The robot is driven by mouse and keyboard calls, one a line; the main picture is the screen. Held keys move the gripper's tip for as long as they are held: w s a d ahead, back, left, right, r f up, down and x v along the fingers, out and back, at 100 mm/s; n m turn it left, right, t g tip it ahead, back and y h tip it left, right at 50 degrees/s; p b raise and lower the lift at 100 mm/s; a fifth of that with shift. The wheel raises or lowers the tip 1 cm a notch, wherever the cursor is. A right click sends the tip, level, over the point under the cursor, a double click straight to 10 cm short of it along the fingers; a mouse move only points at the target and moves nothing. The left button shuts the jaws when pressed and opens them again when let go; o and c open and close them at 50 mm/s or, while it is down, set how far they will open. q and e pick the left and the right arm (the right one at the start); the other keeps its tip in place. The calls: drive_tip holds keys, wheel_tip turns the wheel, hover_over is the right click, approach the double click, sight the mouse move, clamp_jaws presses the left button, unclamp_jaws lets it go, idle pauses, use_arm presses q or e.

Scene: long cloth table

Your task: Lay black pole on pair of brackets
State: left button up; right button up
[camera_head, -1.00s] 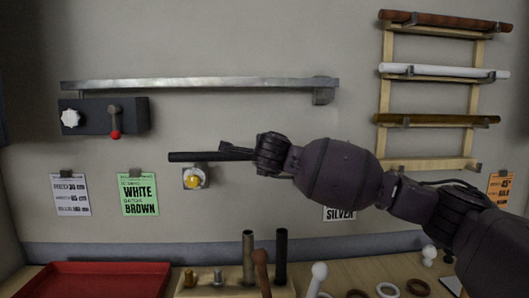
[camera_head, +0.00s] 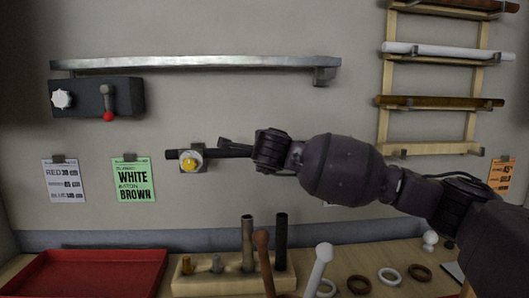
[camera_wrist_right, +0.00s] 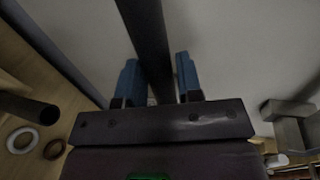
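My right gripper (camera_head: 235,148) is in front of the wall and is shut on the black pole (camera_head: 172,154). In the right wrist view the pole (camera_wrist_right: 150,40) runs between the two blue fingers (camera_wrist_right: 160,85). In the head view the pole lies about level, its free end pointing left. It overlaps a grey wall fitting with a yellow face (camera_head: 190,163); I cannot tell whether they touch. The wooden rack's lowest rung (camera_head: 440,150) has an empty pair of brackets, one (camera_head: 403,153) near each end. My left gripper is not in view.
The rack's upper rungs hold a brown pole (camera_head: 465,5), a white pole (camera_head: 450,51) and a golden-brown pole (camera_head: 440,102). A metal rail (camera_head: 200,63) and a dark lever box (camera_head: 85,100) are on the wall. Below are a red tray (camera_head: 90,275) and upright tubes (camera_head: 248,240).

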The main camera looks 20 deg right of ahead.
drive_tip(key=o, duration=0.4)
drive_tip(key=shift+p+v, duration=0.6)
drive_tip(key=shift+v, duration=4.85)
